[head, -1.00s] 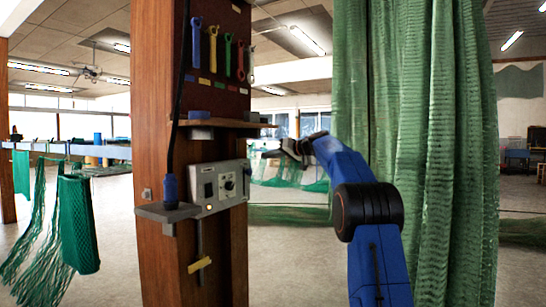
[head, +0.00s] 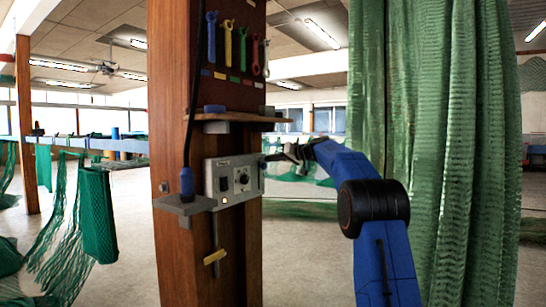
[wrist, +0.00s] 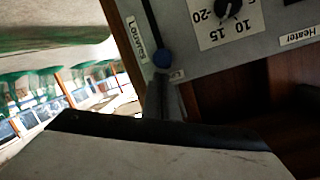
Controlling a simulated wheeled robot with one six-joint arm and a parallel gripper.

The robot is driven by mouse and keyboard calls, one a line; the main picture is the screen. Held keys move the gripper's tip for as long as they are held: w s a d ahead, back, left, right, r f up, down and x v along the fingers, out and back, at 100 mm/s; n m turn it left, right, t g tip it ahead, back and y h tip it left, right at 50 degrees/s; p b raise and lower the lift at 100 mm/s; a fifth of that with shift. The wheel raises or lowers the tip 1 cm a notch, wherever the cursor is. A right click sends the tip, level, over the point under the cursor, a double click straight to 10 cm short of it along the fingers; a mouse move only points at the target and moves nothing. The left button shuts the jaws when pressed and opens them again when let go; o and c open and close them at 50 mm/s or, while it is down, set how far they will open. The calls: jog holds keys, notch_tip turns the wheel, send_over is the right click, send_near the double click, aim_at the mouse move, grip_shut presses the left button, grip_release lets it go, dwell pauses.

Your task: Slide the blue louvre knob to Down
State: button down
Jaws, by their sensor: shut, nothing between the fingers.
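The grey control box (head: 233,178) is fixed to the wooden post. A "Louvre" label (wrist: 138,39) is beside the slot. A small label (wrist: 177,75) by the knob is too small to read. My gripper (head: 268,158) is shut and empty at the box's right side. In the wrist view its grey fingers (wrist: 164,95) reach up close to the knob; I cannot tell whether they touch. The head view hides the knob.
The box also has a black dial (head: 243,178) and a heater switch. A wooden shelf (head: 232,117) juts out above it, and a small bracket (head: 184,203) stands at its left. A green net (head: 440,120) hangs to the right, behind my arm.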

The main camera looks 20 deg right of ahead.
jog(key=shift+f, duration=0.15)
notch_tip(320, 180, down, 10)
dwell(0.6)
jog(key=s+d+r, duration=0.6)
jog(key=s+d, duration=0.1)
jog(key=shift+s+r, duration=0.2)
jog(key=shift+s, duration=0.1)
dwell(0.5)
jog(key=shift+a, duration=0.1)
